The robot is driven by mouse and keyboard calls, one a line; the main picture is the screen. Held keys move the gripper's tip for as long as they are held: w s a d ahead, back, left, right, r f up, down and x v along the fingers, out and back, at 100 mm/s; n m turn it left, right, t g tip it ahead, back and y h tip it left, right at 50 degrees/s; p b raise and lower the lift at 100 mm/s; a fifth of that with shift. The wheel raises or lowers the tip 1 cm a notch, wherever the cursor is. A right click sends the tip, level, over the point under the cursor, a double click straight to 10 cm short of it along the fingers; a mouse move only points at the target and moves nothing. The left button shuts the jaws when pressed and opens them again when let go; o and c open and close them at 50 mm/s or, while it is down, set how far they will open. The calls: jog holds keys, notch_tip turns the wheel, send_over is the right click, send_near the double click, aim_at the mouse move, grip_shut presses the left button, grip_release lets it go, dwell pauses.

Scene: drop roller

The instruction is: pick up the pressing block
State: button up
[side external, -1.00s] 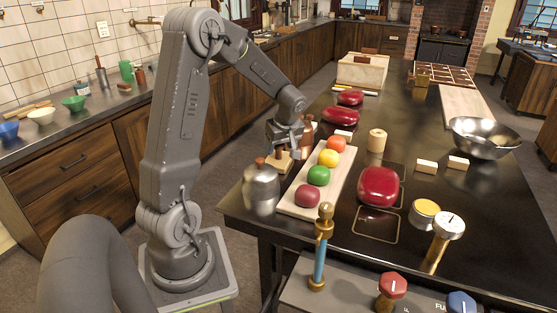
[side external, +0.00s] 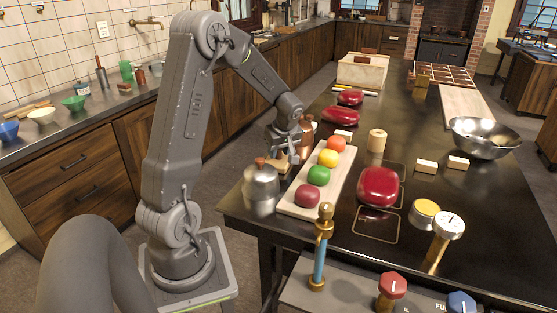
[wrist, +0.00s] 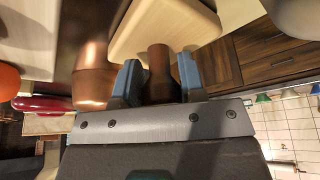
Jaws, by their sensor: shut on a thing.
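The pressing block is a pale wooden block with a brown handle. In the side external view its pale block (side external: 281,166) shows low under my gripper (side external: 284,152), near the table's edge. In the wrist view my gripper (wrist: 160,82) is shut on the brown handle of the pressing block (wrist: 159,62), with one blue-grey finger on each side of it. The pale block (wrist: 165,28) lies beyond the handle. In the side view the gripper and a steel canister hide part of the block, and I cannot tell whether it touches the table.
A steel canister (side external: 261,183) stands close in front of the block. A copper vessel (side external: 306,136) stands just behind my gripper and also shows in the wrist view (wrist: 92,78). A pale board (side external: 291,206) with several coloured balls lies to the right, with a red oval piece (side external: 379,186) beyond.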

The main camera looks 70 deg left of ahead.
jog(key=shift+r, duration=0.1)
jog(key=shift+r, duration=0.4)
jog(key=r, duration=0.2)
jog(key=s+r, duration=0.1)
jog(key=r, duration=0.1)
jog(key=shift+a, duration=0.2)
jog(key=s+a+r, duration=0.1)
jog(key=s+r, duration=0.1)
jog(key=s, duration=0.1)
jog(key=s+a+r, duration=0.1)
jog(key=s+r, duration=0.1)
jog(key=s, duration=0.1)
jog(key=s+a+r, duration=0.1)
jog(key=s+r, duration=0.1)
jog(key=s, duration=0.2)
jog(key=shift+a, duration=0.15)
